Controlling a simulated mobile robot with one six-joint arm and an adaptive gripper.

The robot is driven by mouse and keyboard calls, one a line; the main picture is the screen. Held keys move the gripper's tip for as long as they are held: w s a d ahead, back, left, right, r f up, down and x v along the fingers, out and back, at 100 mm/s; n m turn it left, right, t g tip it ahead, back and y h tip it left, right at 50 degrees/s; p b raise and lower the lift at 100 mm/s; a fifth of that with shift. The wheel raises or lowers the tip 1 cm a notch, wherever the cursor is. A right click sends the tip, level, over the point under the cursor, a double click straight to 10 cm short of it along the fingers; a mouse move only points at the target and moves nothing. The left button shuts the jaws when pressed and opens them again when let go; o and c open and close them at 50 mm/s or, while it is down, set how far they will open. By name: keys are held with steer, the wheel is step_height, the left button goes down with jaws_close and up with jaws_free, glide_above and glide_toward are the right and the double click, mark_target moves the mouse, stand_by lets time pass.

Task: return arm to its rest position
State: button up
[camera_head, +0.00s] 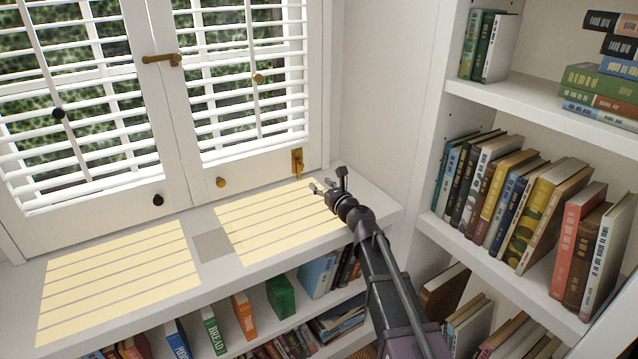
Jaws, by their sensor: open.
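My gripper (328,185) is at the end of my dark arm, which reaches up from the bottom right. Its fingers are spread apart with nothing between them. It is over the right end of the white window sill (375,200), close to the window frame. I cannot tell how far above the sill it is. A brass latch (297,162) on the window frame is just above and to the left of the gripper in the picture.
A shuttered window (150,110) with slatted blinds and small knobs stands behind the sill. White shelves (480,245) full of books rise on the right, close to my arm. More books (243,316) stand below the sill. The sill's left part is clear.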

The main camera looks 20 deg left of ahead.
steer(key=shift+r, duration=0.1)
stand_by(0.4)
step_height(320, 180, up, 10)
steer(key=p, duration=1)
